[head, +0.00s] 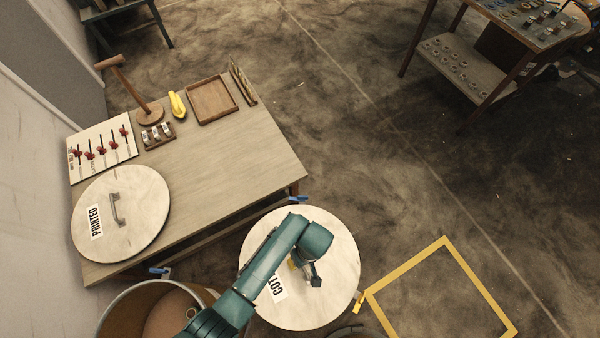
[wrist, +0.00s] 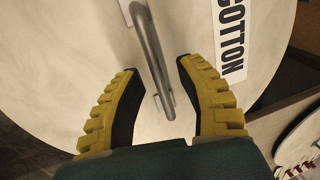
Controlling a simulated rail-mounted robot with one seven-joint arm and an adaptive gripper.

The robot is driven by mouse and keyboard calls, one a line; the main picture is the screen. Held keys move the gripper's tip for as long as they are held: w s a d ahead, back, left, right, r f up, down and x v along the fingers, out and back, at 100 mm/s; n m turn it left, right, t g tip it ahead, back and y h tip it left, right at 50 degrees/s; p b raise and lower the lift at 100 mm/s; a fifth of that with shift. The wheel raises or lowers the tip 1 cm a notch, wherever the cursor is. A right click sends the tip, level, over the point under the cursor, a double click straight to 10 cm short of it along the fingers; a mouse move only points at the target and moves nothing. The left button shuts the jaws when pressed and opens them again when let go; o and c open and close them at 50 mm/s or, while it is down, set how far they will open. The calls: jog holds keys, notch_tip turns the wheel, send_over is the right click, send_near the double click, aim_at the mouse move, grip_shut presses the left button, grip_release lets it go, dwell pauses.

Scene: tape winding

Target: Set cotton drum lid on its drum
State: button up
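The round pale cotton lid (head: 325,235) lies flat at the lower middle of the head view, its label partly covered by my arm. In the wrist view its COTTON label (wrist: 232,38) shows beside a grey bar handle (wrist: 152,55). My gripper (head: 305,275) is over the lid. In the wrist view the yellow-and-black fingers (wrist: 158,65) are open on either side of the handle, with gaps showing between them and it. What supports the lid is hidden, so I cannot tell whether it sits on a drum.
An open brown drum (head: 120,312) stands at lower left. The wooden table (head: 235,150) holds the PRINTED lid (head: 140,205), a peg board (head: 103,148), a mallet-like stand (head: 135,88), a yellow item (head: 177,104) and a tray (head: 212,100). A yellow floor square (head: 480,280) lies right, empty.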

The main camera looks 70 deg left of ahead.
jog(key=shift+s+f, duration=0.1)
jog(key=v, duration=1.2)
dwell(0.4)
